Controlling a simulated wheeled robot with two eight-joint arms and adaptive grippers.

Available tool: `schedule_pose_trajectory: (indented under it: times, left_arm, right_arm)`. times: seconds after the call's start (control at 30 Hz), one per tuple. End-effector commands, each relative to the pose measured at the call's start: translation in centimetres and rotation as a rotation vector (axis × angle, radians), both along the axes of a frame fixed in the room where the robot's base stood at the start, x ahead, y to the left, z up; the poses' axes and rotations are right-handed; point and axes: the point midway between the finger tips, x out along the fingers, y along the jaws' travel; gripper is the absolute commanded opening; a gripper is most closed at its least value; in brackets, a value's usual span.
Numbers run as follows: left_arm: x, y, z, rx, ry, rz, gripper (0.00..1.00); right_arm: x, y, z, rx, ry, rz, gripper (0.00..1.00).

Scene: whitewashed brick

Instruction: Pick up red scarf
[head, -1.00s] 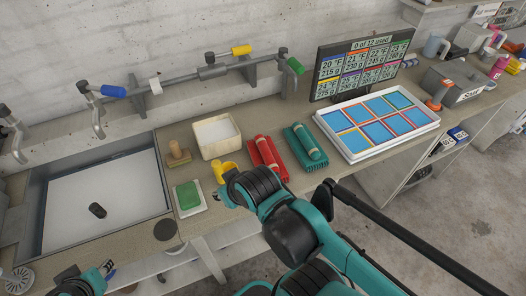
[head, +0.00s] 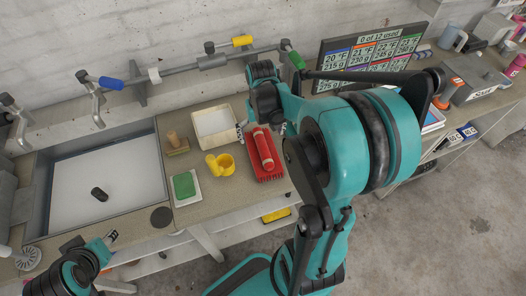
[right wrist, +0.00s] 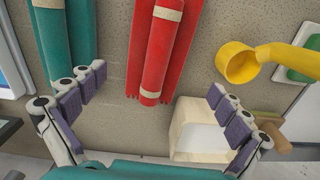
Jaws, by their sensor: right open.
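The red scarf (head: 264,152) lies on the workbench as a flat folded piece with a roll on top, banded in pale paper. It also shows at the upper middle of the right wrist view (right wrist: 165,50). My right gripper (head: 262,128) is open above the scarf's far end, with one finger to each side. In the right wrist view my right gripper (right wrist: 157,88) is empty, and the end of the roll lies between its spread fingers. My left gripper (head: 110,238) is at the lower left, away from the scarf; its jaw state is unclear.
A teal scarf (right wrist: 65,40) lies beside the red one, hidden by my arm in the head view. A yellow cup (head: 222,165), white box (head: 230,141), green pad (head: 184,186) and wooden stamp (head: 177,144) stand left. A pipe rail (head: 180,70) runs behind.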

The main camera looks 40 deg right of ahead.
Motion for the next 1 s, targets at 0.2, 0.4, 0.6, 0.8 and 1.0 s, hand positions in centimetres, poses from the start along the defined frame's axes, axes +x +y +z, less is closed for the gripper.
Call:
schedule_pose_trajectory:
  times: [0.2,0.4,0.6,0.8,1.0]
  left_arm:
    - [0.0,0.0,-1.0,0.0,0.0,0.0,0.4]
    - [0.0,0.0,-2.4,0.0,0.0,0.0,0.4]
    - [0.0,0.0,-3.0,0.0,0.0,0.0,0.4]
    - [0.0,0.0,-2.9,0.0,0.0,0.0,0.4]
    - [0.0,0.0,-2.9,0.0,0.0,0.0,0.4]
  right_arm:
    - [-0.1,-0.2,-2.7,0.002,0.006,-0.004,1.0]
    - [-0.5,-0.2,-5.7,0.002,0.005,-0.004,1.0]
    - [-0.5,-0.2,-7.7,0.002,0.004,-0.003,1.0]
    - [-0.5,-0.2,-7.7,0.002,0.004,-0.003,1.0]
    - [-0.5,-0.2,-7.7,0.002,0.004,-0.003,0.58]
